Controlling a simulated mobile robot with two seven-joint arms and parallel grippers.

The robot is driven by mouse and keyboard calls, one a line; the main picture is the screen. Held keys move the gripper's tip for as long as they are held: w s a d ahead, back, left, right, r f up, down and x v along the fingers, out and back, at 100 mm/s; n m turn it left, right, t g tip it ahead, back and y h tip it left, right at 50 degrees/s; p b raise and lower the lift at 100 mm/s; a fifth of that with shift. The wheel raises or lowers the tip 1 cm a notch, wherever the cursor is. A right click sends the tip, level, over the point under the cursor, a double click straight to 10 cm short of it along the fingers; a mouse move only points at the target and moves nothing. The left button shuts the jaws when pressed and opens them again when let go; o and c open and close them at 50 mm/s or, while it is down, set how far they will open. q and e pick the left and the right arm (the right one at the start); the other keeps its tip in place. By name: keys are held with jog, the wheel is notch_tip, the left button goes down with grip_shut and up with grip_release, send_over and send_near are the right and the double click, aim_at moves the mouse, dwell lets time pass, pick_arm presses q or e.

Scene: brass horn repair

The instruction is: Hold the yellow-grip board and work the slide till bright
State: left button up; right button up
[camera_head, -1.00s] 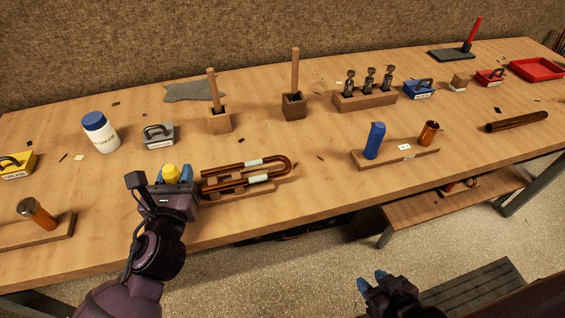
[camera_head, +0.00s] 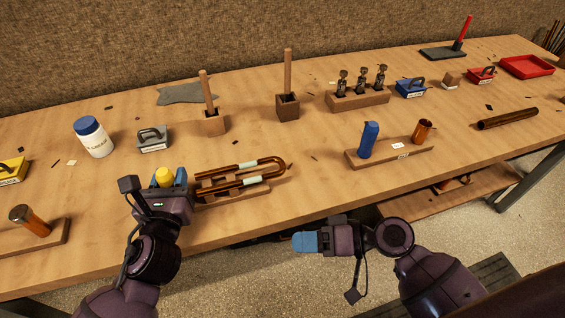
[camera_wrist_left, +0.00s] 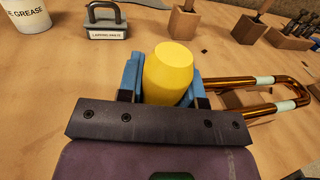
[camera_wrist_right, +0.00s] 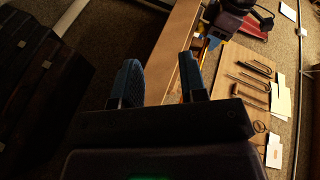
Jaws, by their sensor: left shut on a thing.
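The yellow grip (camera_head: 164,176) stands upright at the left end of the slide's wooden board (camera_head: 245,193), near the table's front edge. My left gripper (camera_head: 167,181) is shut on it, with one blue finger on each side, as the left wrist view (camera_wrist_left: 165,75) shows. The copper-brown U-shaped slide (camera_head: 283,164) lies on the board, its bend to the right and pale sleeves on both tubes. My right gripper (camera_head: 299,242) is in front of the table edge, right of and below the slide. Its fingers are apart and empty in the right wrist view (camera_wrist_right: 160,78).
A grey handled block (camera_head: 153,140) and white jar (camera_head: 93,138) stand behind my left gripper. A wooden stand (camera_head: 390,153) holds a blue cylinder (camera_head: 369,140) and a copper tube (camera_head: 421,131) to the right. The tabletop between slide and stand is clear.

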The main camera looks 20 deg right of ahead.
notch_tip(320, 180, up, 6)
jog(key=a+n+g+y, duration=0.1)
jog(key=g+y, duration=0.2)
jog(key=m+t+h, duration=0.2)
jog(key=m+t, duration=0.1)
jog(key=m, duration=0.2)
send_near(283, 162)
jog(key=x, duration=1)
jog(key=shift+a+f, duration=0.1)
jog(key=shift+f, duration=0.25)
jog(key=shift+c, duration=0.3)
grip_shut()
